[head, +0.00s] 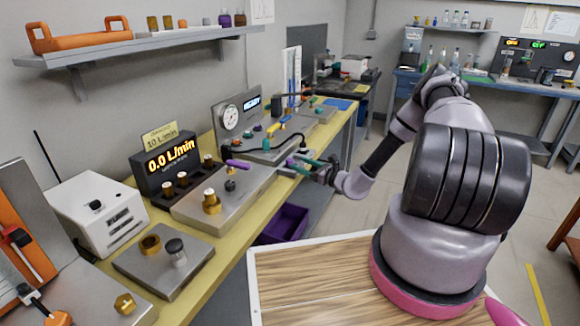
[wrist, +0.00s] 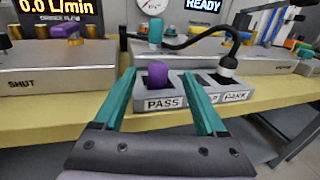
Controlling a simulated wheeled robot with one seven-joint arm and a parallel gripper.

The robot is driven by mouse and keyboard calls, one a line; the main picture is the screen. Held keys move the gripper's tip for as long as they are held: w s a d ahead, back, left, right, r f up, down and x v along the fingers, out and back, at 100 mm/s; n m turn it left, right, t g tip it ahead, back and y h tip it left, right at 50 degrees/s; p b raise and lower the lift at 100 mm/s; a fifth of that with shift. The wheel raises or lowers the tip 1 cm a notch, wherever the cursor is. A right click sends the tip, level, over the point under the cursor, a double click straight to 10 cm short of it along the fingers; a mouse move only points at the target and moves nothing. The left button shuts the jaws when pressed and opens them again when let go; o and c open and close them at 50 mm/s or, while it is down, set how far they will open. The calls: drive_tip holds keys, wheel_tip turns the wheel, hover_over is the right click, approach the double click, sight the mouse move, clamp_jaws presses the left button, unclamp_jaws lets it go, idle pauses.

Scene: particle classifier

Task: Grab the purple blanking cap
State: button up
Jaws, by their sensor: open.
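The purple blanking cap (wrist: 159,76) stands in the left compartment of a small grey tray (wrist: 240,95), behind the PASS label, in the wrist view. In the head view a purple bit (head: 290,162) shows beside my gripper, probably this cap. My gripper (wrist: 160,73) is open and empty, with teal fingers pointing at the tray. In the wrist view the cap appears between the two fingertips, with a gap on each side. I cannot tell whether the tips reach as far as the cap. My gripper (head: 297,164) is at the bench's front edge in the head view.
A purple lever (wrist: 68,31) sits on the metal box marked SHUT. A black hose (wrist: 195,38) arches behind the tray to a black-and-white fitting (wrist: 228,67) in the right part of the tray. A purple bin (head: 285,223) is below the yellow bench edge (head: 220,258).

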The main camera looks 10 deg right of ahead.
sight(290, 159)
drive_tip(key=x, duration=0.6)
drive_tip(key=shift+a, duration=0.1)
clamp_jaws()
drive_tip(key=shift+r, duration=0.15)
